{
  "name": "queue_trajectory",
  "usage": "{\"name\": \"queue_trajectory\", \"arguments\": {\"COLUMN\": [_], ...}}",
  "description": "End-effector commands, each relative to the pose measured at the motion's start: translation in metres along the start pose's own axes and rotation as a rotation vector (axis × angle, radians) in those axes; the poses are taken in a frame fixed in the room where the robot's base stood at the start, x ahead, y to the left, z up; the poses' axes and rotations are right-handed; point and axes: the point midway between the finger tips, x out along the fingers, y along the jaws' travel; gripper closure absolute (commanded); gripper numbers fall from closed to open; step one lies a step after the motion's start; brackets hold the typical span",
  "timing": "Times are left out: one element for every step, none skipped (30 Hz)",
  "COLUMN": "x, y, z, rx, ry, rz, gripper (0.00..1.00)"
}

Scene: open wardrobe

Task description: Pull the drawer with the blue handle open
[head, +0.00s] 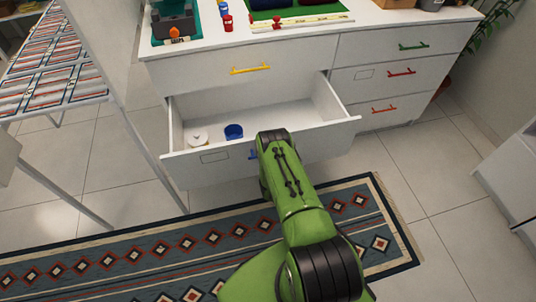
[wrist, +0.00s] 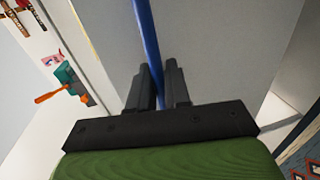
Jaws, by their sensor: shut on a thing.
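The drawer with the blue handle (head: 215,156) is pulled out from the white cabinet, below the drawer with the yellow handle (head: 250,69). Its inside shows in the head view, with a blue cup (head: 233,131) and a white round item (head: 196,137) in it. In the head view my green arm hides most of the blue handle (head: 253,154) and all of my gripper. In the wrist view the blue handle (wrist: 148,35) runs between the dark fingers of my gripper (wrist: 160,82), which is shut on it. The pale drawer front lies just beyond.
Drawers with green (head: 413,46) and red (head: 402,72) handles are shut at the right. A patterned rug (head: 140,262) lies on the tiled floor in front. A rack (head: 62,70) stands at the left. Tools lie on the cabinet top (head: 215,35).

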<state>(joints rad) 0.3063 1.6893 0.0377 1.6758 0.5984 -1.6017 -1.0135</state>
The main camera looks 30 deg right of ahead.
Motion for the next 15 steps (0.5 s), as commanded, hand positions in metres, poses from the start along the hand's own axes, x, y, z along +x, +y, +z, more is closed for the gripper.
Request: {"name": "queue_trajectory", "arguments": {"x": [0.0001,0.0001,0.0,0.0,0.0,0.0,0.0,0.0,0.0,0.0,0.0,-0.0001,0.0,-0.0001,-0.0001], "y": [0.0001,0.0001,0.0001,0.0001,0.0,0.0,0.0,0.0,0.0,0.0,0.0,0.0,0.0,0.0,0.0], "z": [0.0013,0.0013,0.0013,0.0014,0.0014,0.0014,0.0014,0.0013,0.0011,0.001,0.001,0.0008,0.0007,0.0007,0.0006], "rx": [-0.002,-0.002,-0.002,-0.002,-0.002,-0.002,-0.002,-0.002,-0.002,-0.002,-0.002,-0.002,-0.001,-0.001,-0.001], "ry": [-0.002,-0.002,-0.002,-0.002,-0.002,-0.002,-0.002,-0.002,-0.002,-0.001,-0.001,-0.001,-0.001,-0.001,-0.001], "rz": [0.0,0.0,0.0,0.0,0.0,0.0,0.0,0.0,0.0,0.0,0.0,0.0,0.0,0.0,0.0], "gripper": [1.0,1.0,1.0,1.0,1.0,0.78,0.74,0.69,0.67,0.67,0.67,0.67,0.67,0.67,0.67]}}
